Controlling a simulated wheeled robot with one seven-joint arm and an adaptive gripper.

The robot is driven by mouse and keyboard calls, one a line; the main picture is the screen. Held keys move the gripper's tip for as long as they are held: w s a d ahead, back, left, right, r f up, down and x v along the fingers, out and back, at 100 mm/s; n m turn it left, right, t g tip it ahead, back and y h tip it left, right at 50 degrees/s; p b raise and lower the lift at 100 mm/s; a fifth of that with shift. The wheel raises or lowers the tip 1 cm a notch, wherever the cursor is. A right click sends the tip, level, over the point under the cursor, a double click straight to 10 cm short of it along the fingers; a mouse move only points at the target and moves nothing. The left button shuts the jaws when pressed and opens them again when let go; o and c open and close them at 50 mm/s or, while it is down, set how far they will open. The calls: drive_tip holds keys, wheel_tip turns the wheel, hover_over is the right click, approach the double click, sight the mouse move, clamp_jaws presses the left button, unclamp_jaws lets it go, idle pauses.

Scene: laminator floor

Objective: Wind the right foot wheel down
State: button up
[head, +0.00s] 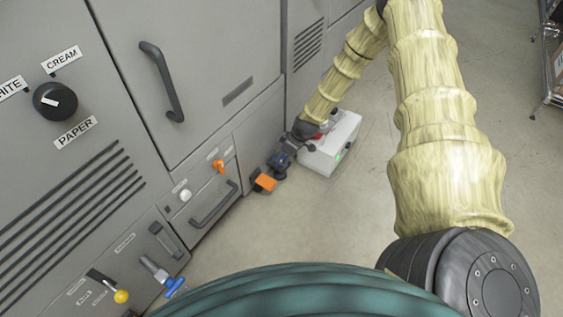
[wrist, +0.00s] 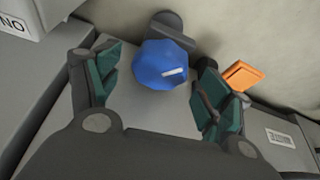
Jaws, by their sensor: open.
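The foot wheel is a blue faceted knob (wrist: 163,65) with a white mark on its top, seen in the wrist view in front of a dark round foot. In the head view it shows small and dark blue (head: 281,160) low by the machine's corner, partly hidden by my gripper. My gripper (wrist: 157,88) is open, with one green-padded finger on each side of the knob. A gap shows between the knob and each finger. I cannot tell how far the fingertips are above or below the knob.
An orange pedal (head: 265,182) lies just beside the wheel; it also shows right of my gripper in the wrist view (wrist: 243,75). A white box (head: 335,147) with a green light stands on the floor to the right. The grey machine (head: 215,70) fills the left.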

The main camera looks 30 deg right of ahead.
drive_tip(key=shift+x, duration=1)
drive_tip(key=shift+r, duration=0.1)
drive_tip(key=c, duration=1)
